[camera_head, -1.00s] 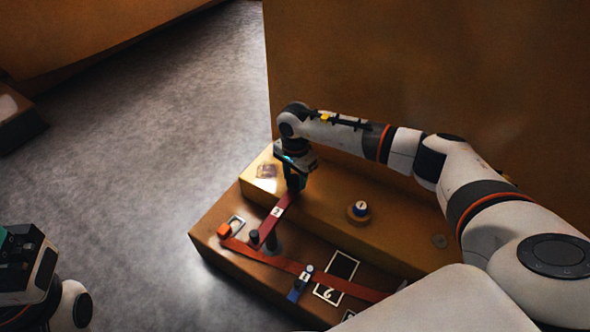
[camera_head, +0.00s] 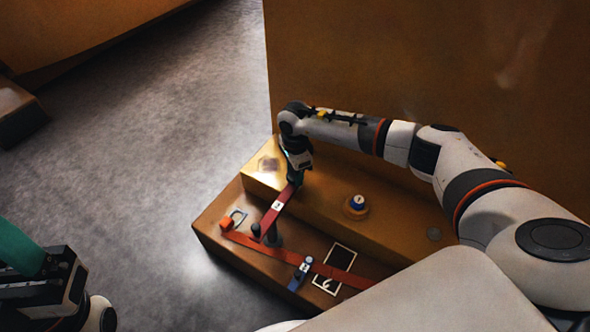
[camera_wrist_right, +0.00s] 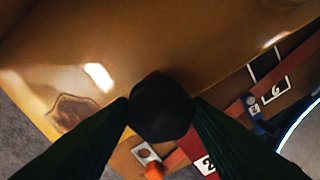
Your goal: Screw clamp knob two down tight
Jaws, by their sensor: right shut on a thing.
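A black knob (camera_wrist_right: 161,108) sits between the dark fingers of my right gripper (camera_wrist_right: 160,112) in the right wrist view. In the head view my right gripper (camera_head: 295,181) points down at the far end of a red clamp bar (camera_head: 268,223) with a white number label. The fingers hide most of the knob there, and its thread and seating are hidden. The labelled red bar also shows below the knob in the right wrist view (camera_wrist_right: 203,160). My left gripper (camera_head: 35,265) is at the lower left, away from the clamp, with a teal finger showing; its opening cannot be judged.
A blue knob (camera_head: 357,202) labelled 1 stands on the brown step (camera_head: 322,212). A tall brown wall rises behind.

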